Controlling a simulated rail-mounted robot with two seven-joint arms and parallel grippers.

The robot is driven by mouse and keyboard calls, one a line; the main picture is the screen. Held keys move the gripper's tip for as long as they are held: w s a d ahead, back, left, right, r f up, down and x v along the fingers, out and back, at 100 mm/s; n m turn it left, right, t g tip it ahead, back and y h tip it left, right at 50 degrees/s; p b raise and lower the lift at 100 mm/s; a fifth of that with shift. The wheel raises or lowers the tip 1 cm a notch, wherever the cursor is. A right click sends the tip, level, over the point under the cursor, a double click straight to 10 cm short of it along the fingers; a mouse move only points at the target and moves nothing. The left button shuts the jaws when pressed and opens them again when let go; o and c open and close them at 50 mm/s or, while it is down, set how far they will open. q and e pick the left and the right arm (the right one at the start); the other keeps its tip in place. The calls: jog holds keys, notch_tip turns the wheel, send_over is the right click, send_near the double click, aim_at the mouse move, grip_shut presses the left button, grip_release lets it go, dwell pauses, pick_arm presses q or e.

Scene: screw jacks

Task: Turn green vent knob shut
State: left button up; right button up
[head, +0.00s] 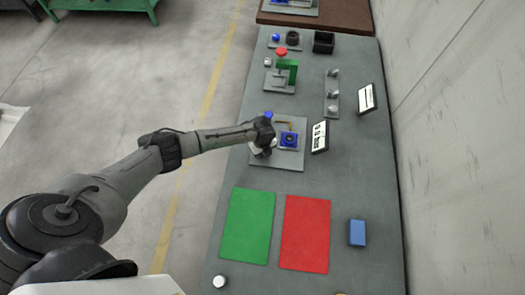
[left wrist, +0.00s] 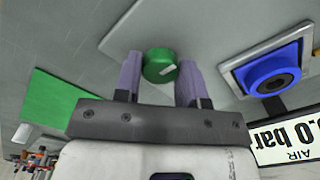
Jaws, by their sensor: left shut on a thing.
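In the head view my left gripper (head: 264,146) reaches the left side of a grey plate (head: 290,160), and the wrist hides the knob. My right gripper is not in view.
A blue square part (head: 289,139) sits on the same plate, right of my gripper. A display panel (head: 320,137) reading "bar" stands beside it. Green (head: 247,226) and red (head: 305,234) mats and a blue block (head: 357,233) lie nearer on the table.

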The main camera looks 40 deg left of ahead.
pick_arm(q)
jog(key=o, duration=0.9)
notch_tip(320, 180, up, 14)
jog(key=shift+f, duration=0.1)
dwell(0.3)
dwell(0.6)
